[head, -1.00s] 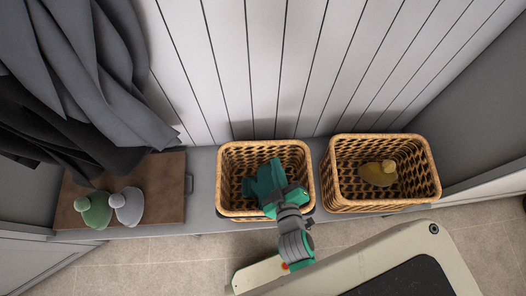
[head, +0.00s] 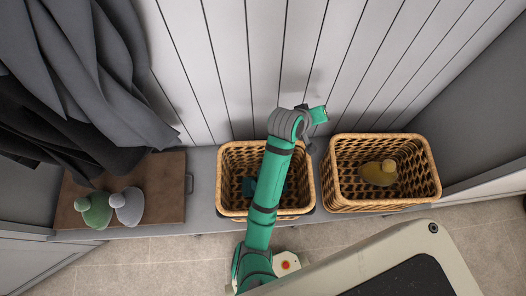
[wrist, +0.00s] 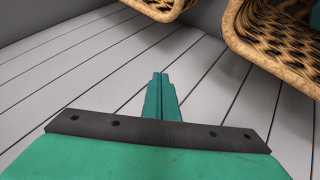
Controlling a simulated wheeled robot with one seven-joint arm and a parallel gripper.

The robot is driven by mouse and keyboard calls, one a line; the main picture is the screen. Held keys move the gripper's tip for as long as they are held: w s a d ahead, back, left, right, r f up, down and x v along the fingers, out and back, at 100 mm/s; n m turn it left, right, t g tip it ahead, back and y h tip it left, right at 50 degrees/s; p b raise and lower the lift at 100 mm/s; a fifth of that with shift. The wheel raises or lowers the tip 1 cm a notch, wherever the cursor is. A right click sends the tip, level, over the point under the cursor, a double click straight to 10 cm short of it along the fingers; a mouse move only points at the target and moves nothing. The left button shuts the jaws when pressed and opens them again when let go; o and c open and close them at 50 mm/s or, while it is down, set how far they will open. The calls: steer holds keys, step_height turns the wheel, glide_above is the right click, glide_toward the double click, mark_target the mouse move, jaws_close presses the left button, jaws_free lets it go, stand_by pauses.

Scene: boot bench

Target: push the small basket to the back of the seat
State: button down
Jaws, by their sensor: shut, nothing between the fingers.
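Two woven baskets stand on the grey seat (head: 203,190). The left basket (head: 228,207) looks the smaller; something dark teal (head: 249,187) lies inside it, partly hidden by my arm. The right basket (head: 428,190) holds a mustard-yellow item (head: 377,173). My green arm reaches over the left basket towards the wall. The fingers of my gripper (wrist: 160,78) are shut and empty in the wrist view, apart from both baskets seen at its top. In the head view only part of the hand shows, above the gap between the baskets; the fingertips cannot be made out.
The white planked wall (head: 230,60) rises behind the seat. Dark grey coats (head: 90,70) hang at the left over a brown board (head: 150,170) with a green item (head: 94,210) and a grey item (head: 127,207). A grey side panel (head: 475,110) closes the right.

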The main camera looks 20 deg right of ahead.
steer(key=s+a+f+m+g+y, duration=0.15)
steer(key=a+f+y, duration=0.25)
steer(key=a, duration=0.6)
steer(key=s+a+f+g+y, duration=0.15)
steer(key=a+f+y, duration=0.3)
steer(key=a, duration=0.55)
steer(key=w+d+f, duration=0.1)
steer(key=w+f, duration=0.3)
steer(key=f, duration=0.6)
steer(key=shift+w+g, duration=0.35)
steer(key=shift+g, duration=0.05)
steer(key=shift+w+d+n, duration=0.1)
steer(key=shift+n, duration=0.15)
